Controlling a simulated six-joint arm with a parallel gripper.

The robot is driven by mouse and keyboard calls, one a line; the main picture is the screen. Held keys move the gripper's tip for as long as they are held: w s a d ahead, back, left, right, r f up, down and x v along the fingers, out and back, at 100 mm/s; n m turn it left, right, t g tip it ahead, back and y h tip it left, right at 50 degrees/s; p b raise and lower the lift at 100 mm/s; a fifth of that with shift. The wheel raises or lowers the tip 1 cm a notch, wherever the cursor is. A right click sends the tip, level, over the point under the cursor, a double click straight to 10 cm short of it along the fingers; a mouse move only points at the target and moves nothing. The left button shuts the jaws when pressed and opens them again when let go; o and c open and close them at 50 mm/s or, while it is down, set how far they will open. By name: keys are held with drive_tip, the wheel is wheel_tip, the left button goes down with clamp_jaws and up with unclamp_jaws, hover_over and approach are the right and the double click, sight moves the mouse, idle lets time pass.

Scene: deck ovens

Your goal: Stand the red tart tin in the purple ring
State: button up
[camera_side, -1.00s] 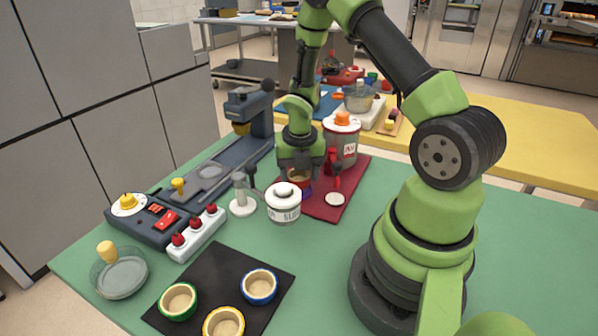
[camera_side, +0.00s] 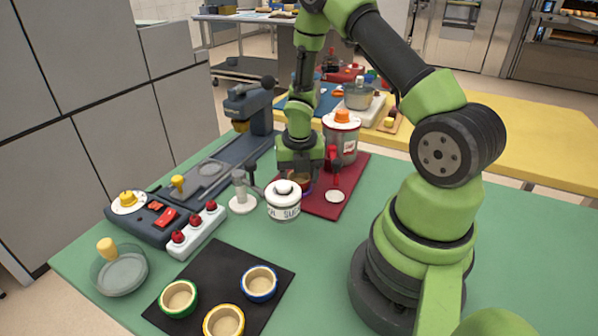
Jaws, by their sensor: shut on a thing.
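My gripper (camera_side: 300,172) is above the dark red mat, behind the white jar, pointing down. It is shut on the red tart tin (camera_side: 303,178), of which only a small brownish part shows below the fingers. The purple ring (camera_side: 307,189) is on the mat right under the tin, mostly hidden by the gripper and the jar. The tin is low, at or just above the ring. I cannot tell whether it touches the ring or sits inside it.
The white lidded jar (camera_side: 284,203) stands close in front of my gripper. A canister with an orange knob (camera_side: 342,135) and a red-handled item (camera_side: 332,167) are close on the right. The dark red mat (camera_side: 326,208) lies underneath. Green-, yellow- and blue-rimmed tins lie on a black mat (camera_side: 218,270).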

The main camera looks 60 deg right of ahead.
drive_tip(key=shift+f, duration=0.3)
drive_tip(key=o, duration=0.6)
drive_tip(key=shift+o, duration=0.2)
wheel_tip(320, 180, up, 11)
drive_tip(key=a, duration=0.1)
drive_tip(key=shift+s, duration=0.35)
drive_tip(key=shift+a, duration=0.1)
drive_tip(key=s+a+r+m+t+y, duration=0.1)
drive_tip(key=s+a+r+m+t, duration=0.2)
drive_tip(key=m, duration=1.1)
drive_tip(key=s+a+r+m+t+y, duration=0.2)
drive_tip(key=s+a+r+m, duration=0.6)
drive_tip(key=a+r+m, duration=0.5)
wheel_tip(320, 180, up, 2)
drive_tip(key=shift+a+m+t, duration=0.25)
drive_tip(key=shift+m+t, duration=0.45)
drive_tip(key=shift+m, duration=0.2)
